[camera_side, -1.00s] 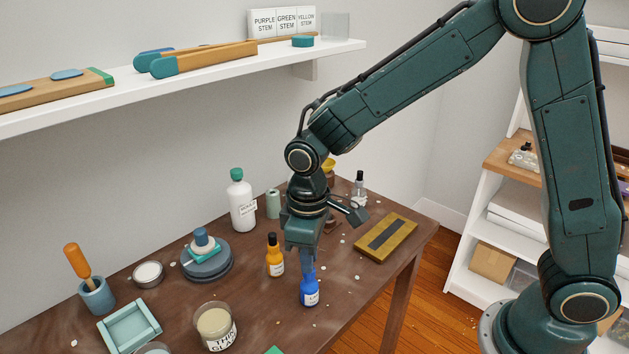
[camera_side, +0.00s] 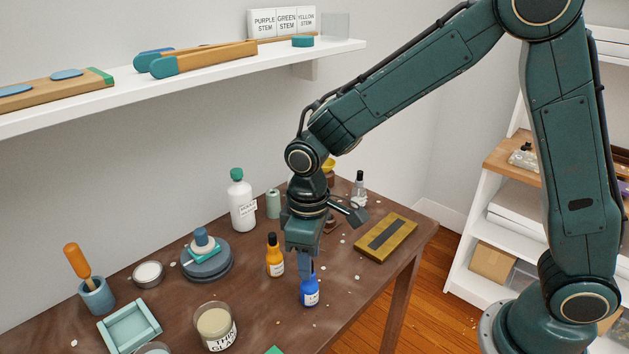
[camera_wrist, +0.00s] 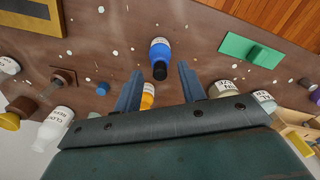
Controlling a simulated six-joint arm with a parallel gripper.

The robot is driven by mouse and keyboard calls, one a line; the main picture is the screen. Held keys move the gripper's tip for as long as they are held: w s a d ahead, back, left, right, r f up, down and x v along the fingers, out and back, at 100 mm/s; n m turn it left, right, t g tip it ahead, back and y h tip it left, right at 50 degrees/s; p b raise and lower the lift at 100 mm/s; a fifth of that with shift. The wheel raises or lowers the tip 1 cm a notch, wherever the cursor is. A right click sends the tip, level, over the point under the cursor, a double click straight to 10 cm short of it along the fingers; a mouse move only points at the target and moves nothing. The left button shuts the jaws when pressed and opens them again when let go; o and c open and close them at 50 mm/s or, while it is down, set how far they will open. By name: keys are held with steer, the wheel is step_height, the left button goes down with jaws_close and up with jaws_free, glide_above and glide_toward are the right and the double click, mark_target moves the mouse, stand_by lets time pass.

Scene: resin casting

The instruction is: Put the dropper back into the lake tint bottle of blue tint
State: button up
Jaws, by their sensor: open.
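The small blue bottle with a white label (camera_side: 310,293) stands upright on the table in the side view. It also shows in the wrist view (camera_wrist: 160,49), with the black top of the dropper (camera_wrist: 160,71) at its mouth. The dropper appears seated in the bottle; its tube is not visible. My gripper (camera_side: 308,275) points down right at the bottle's top, and its fingers hide the neck in the side view. In the wrist view my gripper (camera_wrist: 160,68) is open, one finger on each side of the black top, with gaps between.
An orange bottle (camera_side: 275,258) stands close by, left of my gripper. A clear jar (camera_side: 215,326) is nearer the front. A yellow-framed block (camera_side: 386,238) lies to the right. A green piece (camera_wrist: 250,50) lies near the table edge. Bare table surrounds the blue bottle.

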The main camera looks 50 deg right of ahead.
step_height(320, 180, up, 13)
steer(key=shift+r, duration=0.15)
stand_by(0.4)
steer(key=s+d+r+m+t, duration=0.1)
steer(key=s+d+m+t, duration=0.1)
steer(key=s+d, duration=0.5)
steer(key=s+d+r+m+t, duration=0.2)
steer(key=s+d, duration=0.5)
steer(key=s, duration=0.5)
steer(key=shift+r+m+t, duration=0.15)
steer(key=shift+m+t, duration=0.65)
steer(key=shift+m, duration=0.1)
